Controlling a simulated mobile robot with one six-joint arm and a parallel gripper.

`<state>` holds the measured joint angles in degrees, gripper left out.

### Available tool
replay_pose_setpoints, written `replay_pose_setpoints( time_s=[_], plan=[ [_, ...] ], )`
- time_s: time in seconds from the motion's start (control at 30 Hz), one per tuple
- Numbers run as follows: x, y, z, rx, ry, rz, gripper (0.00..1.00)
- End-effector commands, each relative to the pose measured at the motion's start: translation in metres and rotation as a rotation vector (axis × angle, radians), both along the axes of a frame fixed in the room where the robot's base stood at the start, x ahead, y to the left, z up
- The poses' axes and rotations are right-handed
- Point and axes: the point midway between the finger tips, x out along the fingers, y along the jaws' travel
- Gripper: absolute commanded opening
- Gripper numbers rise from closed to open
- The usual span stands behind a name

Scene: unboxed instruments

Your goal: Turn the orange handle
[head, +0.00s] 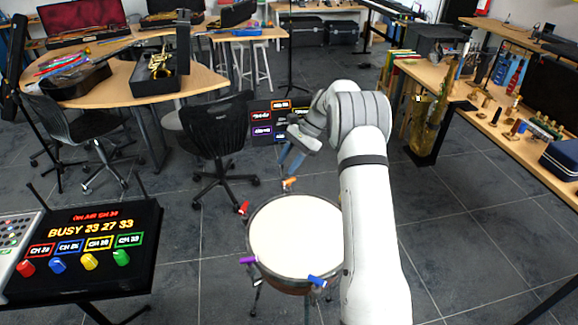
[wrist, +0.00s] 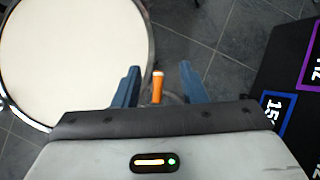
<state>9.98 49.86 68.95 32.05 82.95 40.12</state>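The orange handle (head: 290,182) is at the far rim of the round drum (head: 295,235) in the head view. In the wrist view the orange handle (wrist: 158,88) stands between the two blue fingers of my gripper (wrist: 160,85). The fingers are apart, with a gap on each side of the handle. In the head view my gripper (head: 290,161) is just above and beside the handle, with its fingers pointing down. The lower part of the handle is hidden by my gripper body in the wrist view.
Red (head: 244,208), purple (head: 248,260) and blue (head: 317,281) handles sit around the drum rim. A dark panel with coloured frames (head: 268,128) stands behind my gripper. A black office chair (head: 217,130) is to the left. A control board (head: 85,245) is at lower left.

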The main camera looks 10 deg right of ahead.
Motion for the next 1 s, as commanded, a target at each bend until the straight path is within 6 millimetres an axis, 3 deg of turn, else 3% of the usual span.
replay_pose_setpoints(
  time_s=[0.03, 0.2, 0.4, 0.63, 1.0],
  plan=[
    [-0.003, 0.004, 0.010, -0.077, -0.001, -0.002, 0.38],
    [-0.006, 0.001, 0.002, -0.368, -0.062, -0.008, 0.38],
    [-0.002, 0.000, 0.003, -0.565, -0.179, 0.015, 0.38],
    [0.001, 0.000, -0.009, -0.612, -0.225, 0.026, 0.38],
    [0.001, 0.000, -0.065, -0.610, -0.221, 0.025, 0.38]
  ],
)
